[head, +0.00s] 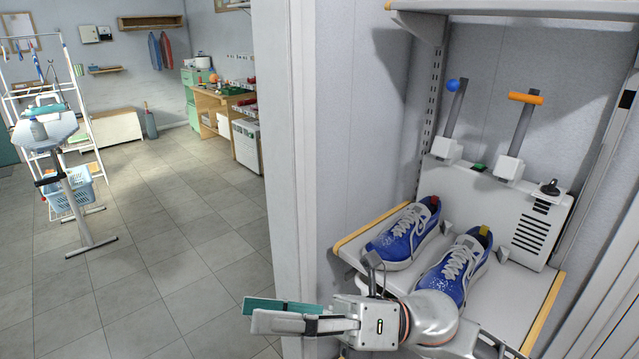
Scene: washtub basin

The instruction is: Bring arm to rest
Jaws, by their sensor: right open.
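My right gripper (250,314) is at the bottom centre of the head view, in front of the shelf's left front corner. Its fingers point left, one with a teal inner face, and it is open with nothing seen between them. My right arm comes in from the bottom right and passes in front of the shoes. My left gripper is out of view.
Two blue shoes (402,236) (458,268) stand on a wood-edged shelf (505,300), close behind my right wrist. A white box with two levers (490,205) stands behind them. A wall post (283,150) rises left of the shelf. The tiled floor at left has free room around an ironing board (55,135).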

